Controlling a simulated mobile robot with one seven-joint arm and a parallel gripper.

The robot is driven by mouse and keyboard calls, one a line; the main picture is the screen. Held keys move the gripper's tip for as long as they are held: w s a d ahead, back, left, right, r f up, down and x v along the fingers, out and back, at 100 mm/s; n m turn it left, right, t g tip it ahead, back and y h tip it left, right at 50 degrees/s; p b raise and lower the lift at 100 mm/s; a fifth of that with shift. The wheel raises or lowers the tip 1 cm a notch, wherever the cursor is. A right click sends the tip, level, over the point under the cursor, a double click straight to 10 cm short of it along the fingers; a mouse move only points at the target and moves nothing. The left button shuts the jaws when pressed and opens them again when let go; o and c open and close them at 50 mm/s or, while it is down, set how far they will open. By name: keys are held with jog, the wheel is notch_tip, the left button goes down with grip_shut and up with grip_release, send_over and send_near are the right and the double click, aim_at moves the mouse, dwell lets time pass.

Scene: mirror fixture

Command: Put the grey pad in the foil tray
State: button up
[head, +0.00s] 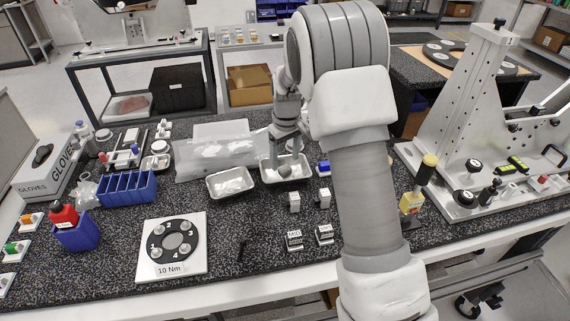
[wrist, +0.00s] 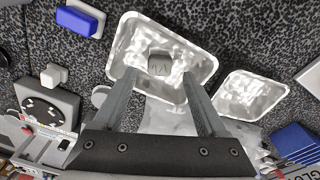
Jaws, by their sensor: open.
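The grey pad (wrist: 160,63) is a small dark block lying inside a shiny foil tray (wrist: 136,31), near the middle of its floor. In the head view the pad (head: 284,171) shows as a small dark spot in the same foil tray (head: 300,179), below my gripper. My gripper (wrist: 160,75) is open, with its two fingers apart and the pad visible between and just beyond the tips. In the head view my gripper (head: 287,148) is over the tray's far part. Nothing is held between the fingers.
A second foil tray (head: 230,183) stands just left and appears empty. A clear plastic bag (head: 215,155) lies behind it. Small white blocks (head: 294,202) stand in front, and a blue-and-white item (head: 323,167) is to the right.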

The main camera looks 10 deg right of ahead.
aim_at(286, 177)
jog(key=s+r, duration=0.3)
jog(key=r, duration=0.4)
jog(key=s+r, duration=0.3)
jog(key=r, duration=0.5)
jog(key=s+r+m+t, duration=0.2)
jog(key=s, duration=1.1)
jog(key=s+r+m+t, duration=0.2)
jog(key=s+r, duration=0.1)
jog(key=s, duration=1)
jog(key=shift+s, duration=0.4)
